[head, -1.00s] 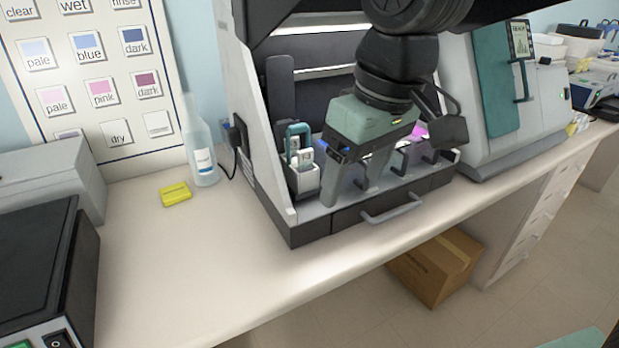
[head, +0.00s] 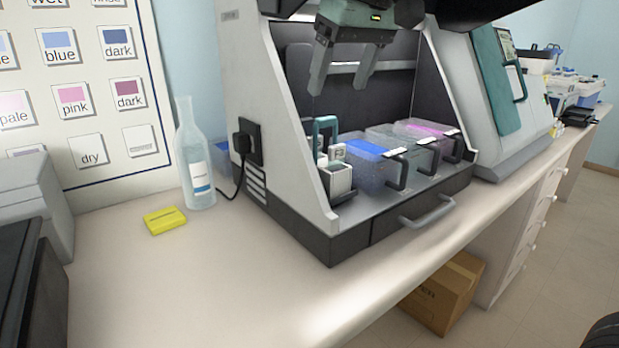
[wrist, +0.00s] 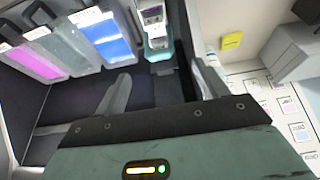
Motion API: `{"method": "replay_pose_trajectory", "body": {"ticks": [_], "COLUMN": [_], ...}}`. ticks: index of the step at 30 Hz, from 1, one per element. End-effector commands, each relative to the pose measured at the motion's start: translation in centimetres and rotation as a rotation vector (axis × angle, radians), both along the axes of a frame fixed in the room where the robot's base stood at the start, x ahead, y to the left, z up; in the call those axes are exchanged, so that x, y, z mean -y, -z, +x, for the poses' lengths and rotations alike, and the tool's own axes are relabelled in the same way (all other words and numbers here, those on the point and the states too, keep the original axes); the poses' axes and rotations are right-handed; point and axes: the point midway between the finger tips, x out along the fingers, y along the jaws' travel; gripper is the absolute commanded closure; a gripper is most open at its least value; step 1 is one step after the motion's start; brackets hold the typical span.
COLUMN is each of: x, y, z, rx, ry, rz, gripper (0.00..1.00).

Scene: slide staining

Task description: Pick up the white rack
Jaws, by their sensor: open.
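The white rack (head: 340,181) stands upright at the left end of the staining station, with light slides in its top and a teal arched handle (head: 325,124) over it. It shows at the top of the wrist view (wrist: 155,22), where I cannot tell all its parts apart. My gripper (head: 338,88) is open and empty, with its fingers pointing down. It hangs inside the hood, above the rack and apart from it. In the wrist view the fingers (wrist: 160,80) are spread, with the rack beyond them.
Clear baths with blue (head: 366,147) and pink (head: 425,130) contents stand right of the rack, with dark handles. The station's slanted left wall (head: 285,130) is close by. A bottle (head: 197,170) and a yellow block (head: 165,220) stand on the bench outside it.

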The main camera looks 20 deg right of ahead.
Motion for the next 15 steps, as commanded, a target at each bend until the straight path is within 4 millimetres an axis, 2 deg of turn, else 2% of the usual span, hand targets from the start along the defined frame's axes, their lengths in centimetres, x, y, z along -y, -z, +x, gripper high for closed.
{"method": "replay_pose_trajectory", "body": {"ticks": [15], "x": [-0.8], "y": [5.8], "z": [2.8], "rx": [-0.003], "ry": [0.000], "rz": [0.000], "gripper": [0.28]}}
